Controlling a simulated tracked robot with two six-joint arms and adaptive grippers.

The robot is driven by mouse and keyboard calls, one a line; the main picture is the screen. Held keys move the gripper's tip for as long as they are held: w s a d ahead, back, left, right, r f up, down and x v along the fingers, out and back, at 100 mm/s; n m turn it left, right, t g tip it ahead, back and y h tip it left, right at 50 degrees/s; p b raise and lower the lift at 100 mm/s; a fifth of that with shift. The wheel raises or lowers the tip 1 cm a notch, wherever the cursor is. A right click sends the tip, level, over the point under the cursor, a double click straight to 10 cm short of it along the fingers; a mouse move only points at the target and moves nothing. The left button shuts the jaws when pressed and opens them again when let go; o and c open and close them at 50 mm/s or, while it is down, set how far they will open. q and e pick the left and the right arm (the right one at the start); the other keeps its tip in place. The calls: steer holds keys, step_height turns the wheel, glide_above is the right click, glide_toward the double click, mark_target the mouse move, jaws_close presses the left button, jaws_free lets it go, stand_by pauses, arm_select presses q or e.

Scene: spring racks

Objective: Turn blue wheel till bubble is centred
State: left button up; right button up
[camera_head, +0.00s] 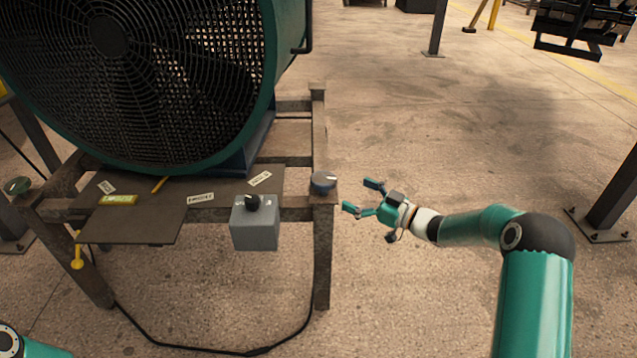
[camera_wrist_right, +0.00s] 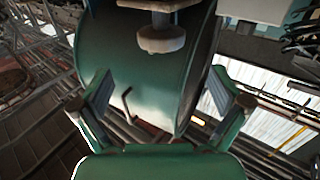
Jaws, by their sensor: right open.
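The blue wheel (camera_head: 323,182) sits on top of the right corner post of the fan stand. A yellow-green strip that looks like the level vial (camera_head: 118,199) lies on the dark plate at the left; its bubble is too small to make out. My right gripper (camera_head: 358,196) is open and empty just right of the blue wheel, its fingers pointing left towards it, with a small gap. The open fingers also show in the right wrist view (camera_wrist_right: 165,100), with nothing between them. My left gripper is out of view.
A big green caged fan (camera_head: 235,120) stands on the rusty frame (camera_head: 320,250). A grey box with a black knob (camera_head: 255,225) hangs left of the blue wheel. A green wheel (camera_head: 17,186) sits on the left corner. Floor to the right is clear up to a dark post (camera_head: 612,195).

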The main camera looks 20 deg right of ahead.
mark_target(323, 177)
steer(key=b+x, duration=0.1)
steer(key=x, duration=0.9)
steer(key=shift+w+a, duration=0.15)
steer(key=shift+w, duration=0.05)
